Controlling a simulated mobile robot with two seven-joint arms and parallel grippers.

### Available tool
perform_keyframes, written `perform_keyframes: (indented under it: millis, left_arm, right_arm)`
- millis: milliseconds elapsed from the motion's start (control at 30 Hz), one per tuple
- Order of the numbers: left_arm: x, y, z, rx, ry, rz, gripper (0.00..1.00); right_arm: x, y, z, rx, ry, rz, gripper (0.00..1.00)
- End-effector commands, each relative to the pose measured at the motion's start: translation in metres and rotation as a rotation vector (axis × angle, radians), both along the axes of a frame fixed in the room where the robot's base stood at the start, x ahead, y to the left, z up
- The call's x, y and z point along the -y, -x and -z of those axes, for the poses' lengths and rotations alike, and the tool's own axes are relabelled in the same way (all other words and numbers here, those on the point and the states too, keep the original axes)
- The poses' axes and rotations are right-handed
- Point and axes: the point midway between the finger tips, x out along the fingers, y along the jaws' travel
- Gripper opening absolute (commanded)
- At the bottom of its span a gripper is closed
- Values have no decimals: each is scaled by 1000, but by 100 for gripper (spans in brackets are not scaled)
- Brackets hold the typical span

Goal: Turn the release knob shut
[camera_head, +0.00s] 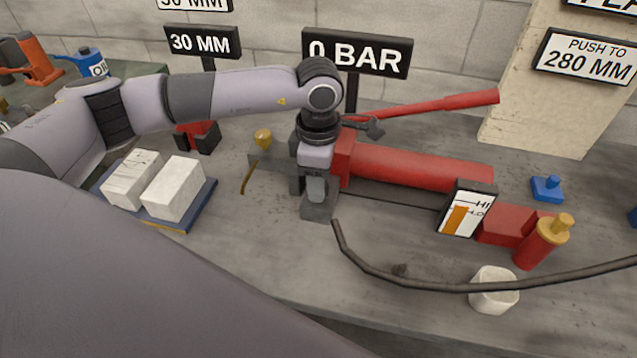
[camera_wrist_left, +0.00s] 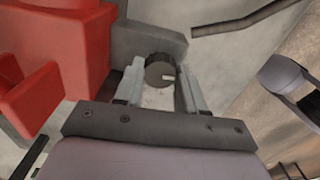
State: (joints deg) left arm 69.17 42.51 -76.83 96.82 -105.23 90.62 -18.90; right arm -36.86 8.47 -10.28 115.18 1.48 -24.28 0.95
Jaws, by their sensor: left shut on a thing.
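The release knob (camera_wrist_left: 158,66) is a dark round knob with a pale mark on its face. In the left wrist view it sits between the two fingers of my left gripper (camera_wrist_left: 160,82), which is shut on it. In the head view my left gripper (camera_head: 316,188) points down at the left end of the red hand pump (camera_head: 415,168) and hides the knob. The pump's red lever (camera_head: 430,105) slopes up to the right. My right gripper is not in view.
A sign reading 0 BAR (camera_head: 357,52) stands behind the pump. Pale blocks (camera_head: 173,188) rest on a blue tray (camera_head: 200,213) at left.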

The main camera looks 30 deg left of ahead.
Motion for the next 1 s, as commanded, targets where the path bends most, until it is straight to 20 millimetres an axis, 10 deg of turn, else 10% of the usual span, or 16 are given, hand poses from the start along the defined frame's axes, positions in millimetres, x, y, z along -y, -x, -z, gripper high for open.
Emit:
perform_keyframes:
  millis: [733,767,800,1000]
  left_arm:
    - [0,0,-1,2,0,89,9]
    - [0,0,-1,2,0,89,46]
    - [0,0,-1,2,0,89,59]
    - [0,0,-1,1,1,88,65]
  right_arm:
    - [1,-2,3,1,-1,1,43]
    - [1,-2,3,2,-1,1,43]
    - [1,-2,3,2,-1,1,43]
    - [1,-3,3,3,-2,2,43]
